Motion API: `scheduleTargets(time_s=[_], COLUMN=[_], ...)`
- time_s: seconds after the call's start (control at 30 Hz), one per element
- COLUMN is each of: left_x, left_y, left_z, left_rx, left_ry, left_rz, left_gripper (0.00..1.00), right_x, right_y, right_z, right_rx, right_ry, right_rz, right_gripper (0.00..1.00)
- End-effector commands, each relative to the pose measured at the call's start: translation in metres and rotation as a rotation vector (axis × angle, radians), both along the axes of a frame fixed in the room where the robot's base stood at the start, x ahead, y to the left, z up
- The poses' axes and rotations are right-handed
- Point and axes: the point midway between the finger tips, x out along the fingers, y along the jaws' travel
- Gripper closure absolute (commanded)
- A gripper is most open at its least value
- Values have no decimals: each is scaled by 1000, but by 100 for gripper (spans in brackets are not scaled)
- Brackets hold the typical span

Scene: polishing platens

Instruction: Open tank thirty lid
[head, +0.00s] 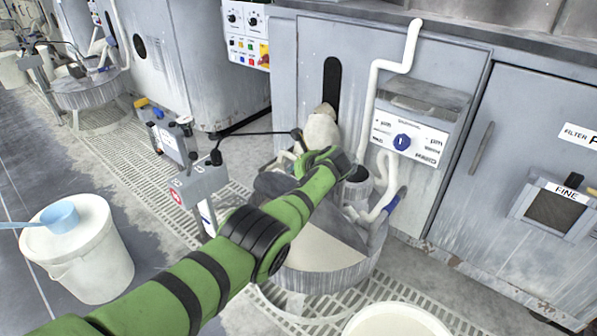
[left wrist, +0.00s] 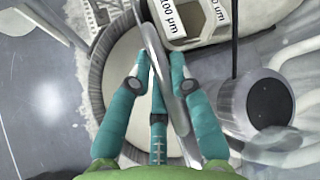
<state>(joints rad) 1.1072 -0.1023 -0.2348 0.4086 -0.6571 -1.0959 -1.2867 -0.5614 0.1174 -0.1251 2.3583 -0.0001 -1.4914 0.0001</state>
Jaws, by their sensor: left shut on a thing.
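A round grey tank (head: 330,268) stands against the machine cabinet, with its pale inside partly showing. The tank also shows in the left wrist view (left wrist: 97,75). My left arm reaches over it, and my left gripper (head: 338,160) is at its far side by the cabinet. In the left wrist view the teal fingers of the left gripper (left wrist: 157,72) are shut on a thin grey plate seen edge-on (left wrist: 152,38), which looks like the lid. My arm hides part of the tank in the head view. I cannot read a thirty on the tank. My right gripper is not in view.
A panel with a blue knob (head: 402,142) and white pipes (head: 389,75) are behind the tank. A small control post (head: 190,180) stands to its left. A white bucket with a blue scoop (head: 92,262) is at left, and another bucket (head: 397,322) is in front.

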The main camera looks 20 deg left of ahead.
Motion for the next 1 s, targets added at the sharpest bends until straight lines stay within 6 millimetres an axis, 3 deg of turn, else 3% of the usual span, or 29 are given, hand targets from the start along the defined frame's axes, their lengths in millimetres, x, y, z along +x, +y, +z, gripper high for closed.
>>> scheduleTargets(time_s=[0.1, 0.13, 0.2, 0.67, 1.0], left_x=[3, 3, 3, 0, -15], left_y=[2, 2, 2, -2, -17], left_z=[7, 7, 7, 4, 20], left_rx=[8, 8, 7, 2, 0], left_ry=[-12, -12, -11, -5, -7], left_rz=[-2, -2, -3, -1, -3], left_gripper=[100, 75, 54, 54, 54], right_x=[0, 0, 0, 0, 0], right_y=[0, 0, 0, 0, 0], right_z=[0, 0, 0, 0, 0], right_rx=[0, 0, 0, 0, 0], right_ry=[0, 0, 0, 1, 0], right_rz=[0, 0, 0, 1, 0], right_gripper=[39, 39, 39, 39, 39])
